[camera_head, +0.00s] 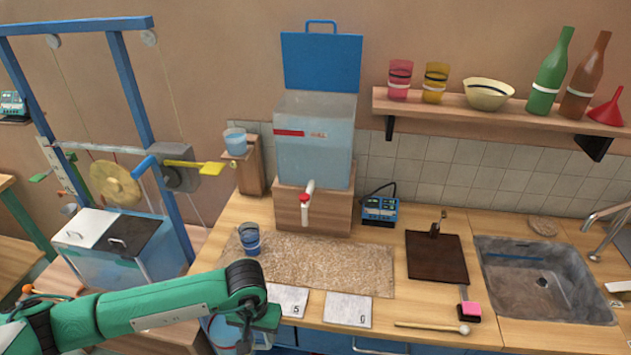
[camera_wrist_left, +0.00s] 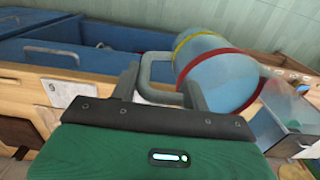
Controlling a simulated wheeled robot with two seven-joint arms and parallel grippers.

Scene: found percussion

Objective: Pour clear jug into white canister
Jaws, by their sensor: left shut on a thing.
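The clear jug (camera_wrist_left: 219,72) is a pale blue, see-through vessel with a yellow band, a red band and a grey handle. In the left wrist view my left gripper (camera_wrist_left: 161,90) is shut on that handle, with the jug's body beyond the fingers. In the head view the jug (camera_head: 222,331) shows only in part at the bottom, below the counter's front edge, with my left gripper (camera_head: 244,338) in front of it. Its contents cannot be made out. I cannot make out a white canister in either view. My right gripper is not in view.
A large clear tank (camera_head: 318,140) with a red-handled tap stands on a wooden block. A small blue-banded cup (camera_head: 249,239) stands on the cork mat (camera_head: 340,264). Numbered white cards (camera_head: 347,309) and a mallet (camera_head: 430,327) lie near the counter's front. The sink (camera_head: 545,285) is at right.

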